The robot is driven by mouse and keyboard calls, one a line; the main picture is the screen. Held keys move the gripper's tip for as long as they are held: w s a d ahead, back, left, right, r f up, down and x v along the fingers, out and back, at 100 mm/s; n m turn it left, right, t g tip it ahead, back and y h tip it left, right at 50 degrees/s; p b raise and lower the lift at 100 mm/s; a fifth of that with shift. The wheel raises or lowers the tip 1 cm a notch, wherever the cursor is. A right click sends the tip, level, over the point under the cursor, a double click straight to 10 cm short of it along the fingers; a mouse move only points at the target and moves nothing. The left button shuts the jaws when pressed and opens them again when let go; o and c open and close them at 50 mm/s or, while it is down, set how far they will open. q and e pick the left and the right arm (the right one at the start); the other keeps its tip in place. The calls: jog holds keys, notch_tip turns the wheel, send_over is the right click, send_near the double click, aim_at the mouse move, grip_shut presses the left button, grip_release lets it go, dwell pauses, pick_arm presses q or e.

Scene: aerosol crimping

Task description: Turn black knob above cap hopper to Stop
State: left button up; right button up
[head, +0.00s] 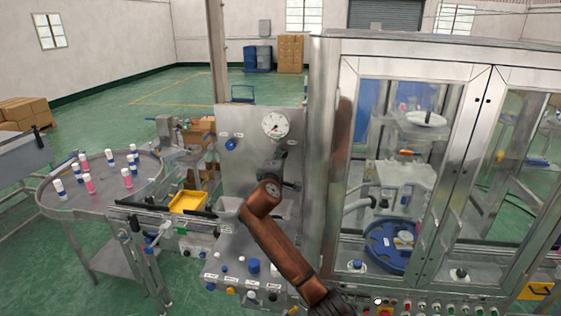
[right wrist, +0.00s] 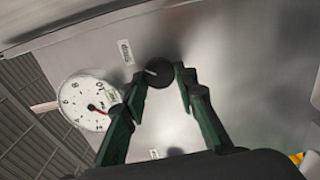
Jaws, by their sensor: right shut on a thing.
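The black knob (right wrist: 158,74) is on a grey metal panel in the right wrist view, with a small label beside it. A pale mark shows on the left part of its face; I cannot read which setting it points to. My right gripper (right wrist: 161,76) has its fingers on either side of the knob and is shut on it. In the head view my right gripper (head: 280,163) is at the panel (head: 237,170) below the gauge and hides most of the knob. My left gripper is not in view.
A round white gauge (head: 275,124) is just above my right gripper. A blue knob (head: 231,144) is on the panel's left. A glazed machine cabinet (head: 325,130) stands close on the right. A round table (head: 75,207) with several bottles and a yellow bin (head: 188,202) are to the left.

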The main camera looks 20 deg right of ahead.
jog(key=shift+m+b, duration=0.3)
jog(key=shift+m, duration=0.3)
jog(key=o, duration=1.2)
jog(key=shift+d, duration=0.1)
jog(key=shift+c, duration=0.2)
jog(key=v, duration=1.2)
